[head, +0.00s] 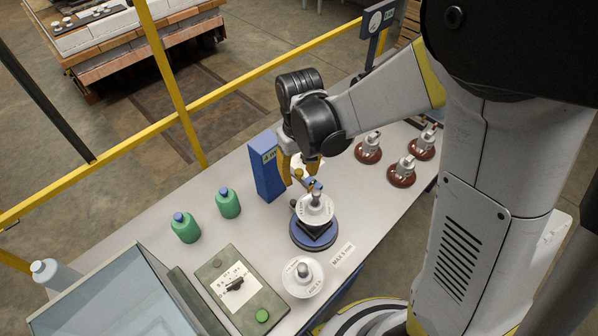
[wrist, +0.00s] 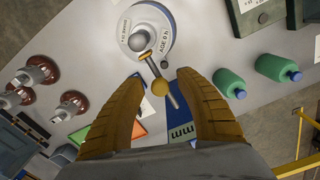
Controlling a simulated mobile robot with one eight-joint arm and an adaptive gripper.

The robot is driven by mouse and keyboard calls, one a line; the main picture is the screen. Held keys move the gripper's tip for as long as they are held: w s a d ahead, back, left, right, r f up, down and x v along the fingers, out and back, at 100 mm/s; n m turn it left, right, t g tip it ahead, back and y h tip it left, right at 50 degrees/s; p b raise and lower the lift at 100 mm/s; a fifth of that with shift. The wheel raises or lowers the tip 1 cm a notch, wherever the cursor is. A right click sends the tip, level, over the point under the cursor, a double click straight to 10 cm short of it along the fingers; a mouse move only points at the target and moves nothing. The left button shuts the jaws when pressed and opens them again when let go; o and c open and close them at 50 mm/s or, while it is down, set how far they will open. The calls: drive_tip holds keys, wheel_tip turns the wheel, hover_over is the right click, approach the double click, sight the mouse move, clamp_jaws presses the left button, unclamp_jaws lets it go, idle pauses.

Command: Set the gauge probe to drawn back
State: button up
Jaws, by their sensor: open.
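The blue gauge post (head: 266,170) stands on the table, with a label reading mm; part of it shows between my fingers in the wrist view (wrist: 184,130). Its probe, a thin rod with a yellow knob (wrist: 160,87), reaches toward the white insulator (head: 315,208) on the dark blue round stand (head: 313,236). The rod's far end overlaps the insulator beside its metal cap (wrist: 138,41); contact cannot be told. My gripper (wrist: 160,77) is open, one yellow finger on each side of the knob, with visible gaps. In the head view my gripper (head: 300,172) is beside the post, above the probe.
A second white insulator (head: 302,277) and a grey-green box with a green button (head: 262,316) are in front. Two green bottles (head: 186,228) stand left. Several brown-based insulators (head: 402,173) stand right. A yellow rail (head: 260,85) runs behind the table.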

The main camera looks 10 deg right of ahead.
clamp_jaws()
drive_tip(key=w+a, duration=0.1)
drive_tip(key=w, duration=0.1)
drive_tip(key=w+a+b, duration=0.1)
drive_tip(key=w+a, duration=0.1)
drive_tip(key=shift+w+a, duration=0.1)
drive_tip(key=shift+w, duration=0.25)
drive_tip(key=shift+r, duration=0.1)
unclamp_jaws()
